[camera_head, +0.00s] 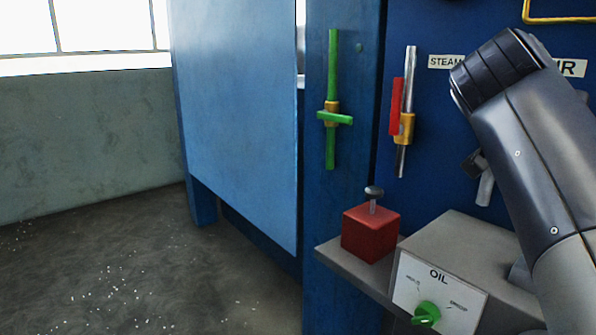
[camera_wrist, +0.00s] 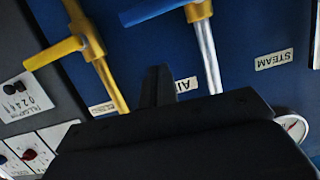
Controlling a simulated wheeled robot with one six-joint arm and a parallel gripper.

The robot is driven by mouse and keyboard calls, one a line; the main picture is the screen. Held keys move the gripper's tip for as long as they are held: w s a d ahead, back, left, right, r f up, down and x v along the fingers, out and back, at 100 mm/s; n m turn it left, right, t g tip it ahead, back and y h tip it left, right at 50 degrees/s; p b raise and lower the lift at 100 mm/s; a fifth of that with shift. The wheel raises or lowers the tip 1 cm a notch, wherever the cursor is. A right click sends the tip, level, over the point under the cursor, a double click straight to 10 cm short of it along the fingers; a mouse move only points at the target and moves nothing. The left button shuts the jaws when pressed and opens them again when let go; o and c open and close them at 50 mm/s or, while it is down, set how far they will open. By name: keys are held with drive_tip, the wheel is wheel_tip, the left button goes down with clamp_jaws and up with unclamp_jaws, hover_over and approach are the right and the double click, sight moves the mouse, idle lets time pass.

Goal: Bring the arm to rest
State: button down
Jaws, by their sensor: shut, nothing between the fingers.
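My gripper (camera_wrist: 158,86) shows in the wrist view as dark fingers that are shut, with nothing between them. It is in front of the blue panel (camera_wrist: 235,55), between two pipes with yellow valves. The distance to the panel cannot be told. My arm (camera_head: 540,150) is raised at the right of the head view, bent at its upper joint. The gripper cannot be made out in the head view.
The head view shows a red-handled valve (camera_head: 396,105), a green-handled pipe (camera_head: 333,118), a red block (camera_head: 371,232) and the OIL box (camera_head: 455,255). The left floor is clear.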

drive_tip(key=w+d+n+g+h+p, duration=0.1)
drive_tip(key=w+n+g+h+p, duration=0.1)
drive_tip(key=w+n+p, duration=0.5)
drive_tip(key=shift+d+f+n+p, duration=0.2)
drive_tip(key=shift+n+p, duration=0.1)
drive_tip(key=shift+p, duration=0.55)
